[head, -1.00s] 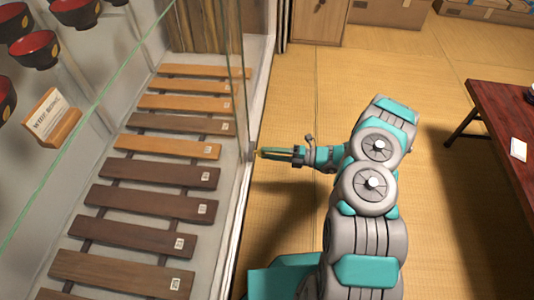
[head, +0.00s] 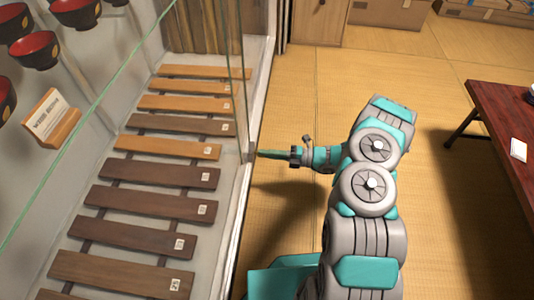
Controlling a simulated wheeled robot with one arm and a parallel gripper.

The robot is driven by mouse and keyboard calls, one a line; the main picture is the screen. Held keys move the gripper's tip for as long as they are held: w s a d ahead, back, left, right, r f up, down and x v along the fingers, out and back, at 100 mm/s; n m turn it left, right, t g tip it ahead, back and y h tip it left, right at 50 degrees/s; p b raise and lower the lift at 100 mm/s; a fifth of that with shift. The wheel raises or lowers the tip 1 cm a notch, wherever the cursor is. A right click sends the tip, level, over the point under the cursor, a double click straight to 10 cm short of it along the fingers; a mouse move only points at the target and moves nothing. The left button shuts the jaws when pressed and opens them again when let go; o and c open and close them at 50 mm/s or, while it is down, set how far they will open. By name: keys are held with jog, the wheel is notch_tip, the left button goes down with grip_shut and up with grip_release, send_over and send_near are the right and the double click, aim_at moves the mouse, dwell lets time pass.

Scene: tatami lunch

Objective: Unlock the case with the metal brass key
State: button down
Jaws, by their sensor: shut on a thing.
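The glass display case (head: 240,220) fills the left side, with a small dark lock fitting (head: 251,155) on its edge beside the glass panel. My gripper (head: 262,154) points left, with its tips right at this fitting. It is turned so that its fingers show as one thin teal shape. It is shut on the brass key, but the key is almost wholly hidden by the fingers. I cannot tell how deep the key sits in the lock.
Inside the case are dark and light wooden slats (head: 160,172), red-black bowls (head: 36,50) and a small sign (head: 50,118). A dark red table (head: 500,120) stands at the right. Cardboard boxes (head: 390,12) line the back. Tatami floor (head: 330,80) is clear between.

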jog(key=shift+n, duration=0.3)
jog(key=shift+n+b, duration=3.35)
jog(key=shift+n, duration=5.25)
jog(key=c, duration=1)
grip_release()
